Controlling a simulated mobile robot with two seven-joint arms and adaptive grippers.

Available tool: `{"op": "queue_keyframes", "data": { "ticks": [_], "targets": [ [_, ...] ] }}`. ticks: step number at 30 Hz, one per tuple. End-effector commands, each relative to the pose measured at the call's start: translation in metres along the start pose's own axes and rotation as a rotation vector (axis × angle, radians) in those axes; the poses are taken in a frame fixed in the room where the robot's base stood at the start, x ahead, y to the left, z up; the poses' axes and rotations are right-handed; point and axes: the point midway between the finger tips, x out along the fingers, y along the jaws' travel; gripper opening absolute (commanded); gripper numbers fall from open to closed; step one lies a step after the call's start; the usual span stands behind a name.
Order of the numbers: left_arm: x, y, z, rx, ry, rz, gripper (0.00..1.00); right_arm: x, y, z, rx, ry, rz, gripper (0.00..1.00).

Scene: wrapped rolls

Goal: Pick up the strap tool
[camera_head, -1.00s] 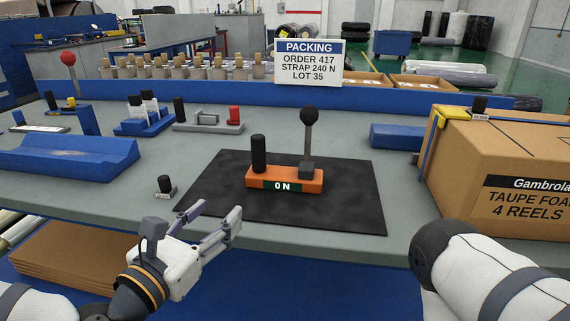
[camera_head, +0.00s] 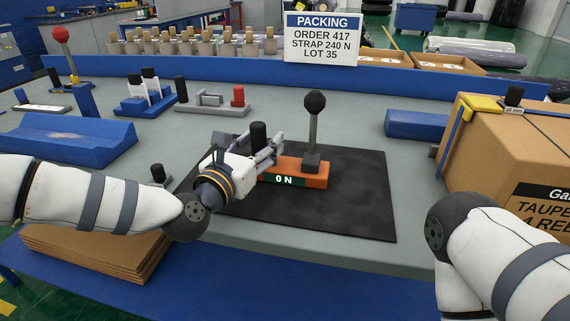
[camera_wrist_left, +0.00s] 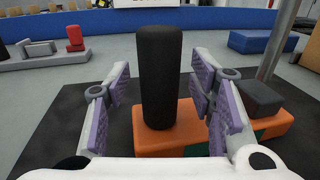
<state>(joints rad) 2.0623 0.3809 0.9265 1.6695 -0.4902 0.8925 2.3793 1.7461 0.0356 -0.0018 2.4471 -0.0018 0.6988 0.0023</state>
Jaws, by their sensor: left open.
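The strap tool (camera_head: 303,172) is an orange block with a green "0 N" display, a black upright grip and a tall lever with a black ball knob (camera_head: 314,102). It sits on the black mat (camera_head: 350,205). My left gripper (camera_head: 268,146) is open at the tool's left end. In the left wrist view, the black grip (camera_wrist_left: 160,75) stands upright between the two purple-padded fingers, with a visible gap on each side. The lever post stands outside the fingers to the right. My right arm shows at the right, but its gripper is out of view.
A cardboard box (camera_head: 505,150) stands on the right of the table. A blue block (camera_head: 416,124) lies behind the mat. A blue cradle (camera_head: 65,140) and several small fixtures are at the left. A packing sign (camera_head: 323,38) stands at the back. The mat's right part is clear.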

Motion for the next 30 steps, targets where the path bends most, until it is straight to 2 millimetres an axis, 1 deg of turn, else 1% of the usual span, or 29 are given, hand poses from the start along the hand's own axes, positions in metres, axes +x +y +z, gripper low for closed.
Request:
{"op": "queue_keyframes", "data": {
  "ticks": [5,6,8,9,11,12,13,25,28,30],
  "targets": [
    [0.001,0.000,-0.001,-0.001,0.002,0.000,0.49,0.001,0.000,0.000,0.000,-0.001,0.000,0.43],
    [0.001,0.000,-0.001,-0.001,0.002,0.000,0.47,0.000,0.000,0.000,0.000,-0.001,0.000,0.43],
    [0.001,0.000,-0.001,-0.001,0.002,0.000,0.34,0.000,0.000,0.000,0.000,-0.001,0.000,0.43],
    [0.001,0.000,-0.001,-0.001,0.001,0.000,0.25,0.000,0.000,0.000,0.000,-0.001,0.000,0.43],
    [0.001,0.000,-0.001,-0.001,0.001,0.000,0.11,0.000,0.000,0.000,0.000,-0.001,0.000,0.43],
    [0.001,0.000,-0.001,-0.001,0.001,0.000,0.02,0.001,0.000,0.000,0.000,-0.001,0.000,0.43],
    [0.001,0.000,-0.001,-0.001,0.001,0.000,0.00,0.001,0.000,0.000,0.000,-0.001,0.000,0.43],
    [0.002,0.001,0.004,-0.001,-0.005,0.002,0.00,0.000,0.000,0.000,0.000,0.000,0.000,0.43],
    [0.002,0.001,0.011,-0.001,-0.007,0.002,0.00,-0.001,0.000,0.000,0.000,0.002,0.000,0.43],
    [0.002,0.001,0.020,-0.001,-0.009,0.001,0.00,-0.002,0.000,-0.001,0.000,0.005,0.000,0.43]
  ]
}}
